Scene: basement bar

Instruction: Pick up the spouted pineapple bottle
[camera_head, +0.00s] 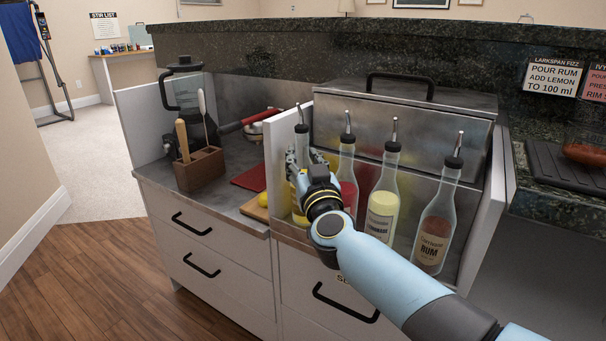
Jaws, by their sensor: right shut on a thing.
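Several spouted bottles stand in a row in the open bay of the counter. The leftmost bottle (301,140) has a black-and-metal pour spout and shows yellow low down; its label is hidden, so I cannot read pineapple on it. My right gripper (300,168) reaches in from the lower right and is shut around this bottle, which looks upright. The red-liquid bottle (347,165) is close to its right, partly covered by my gripper. Further right are a pale yellow bottle (384,190) and a rum bottle (437,215). My left gripper is out of view.
A metal box (400,140) with a black handle stands behind the bottles. The low front edge and the white right panel (485,215) bound the bay. At left are a wooden utensil holder (200,170), a blender (184,95) and a red board (250,178).

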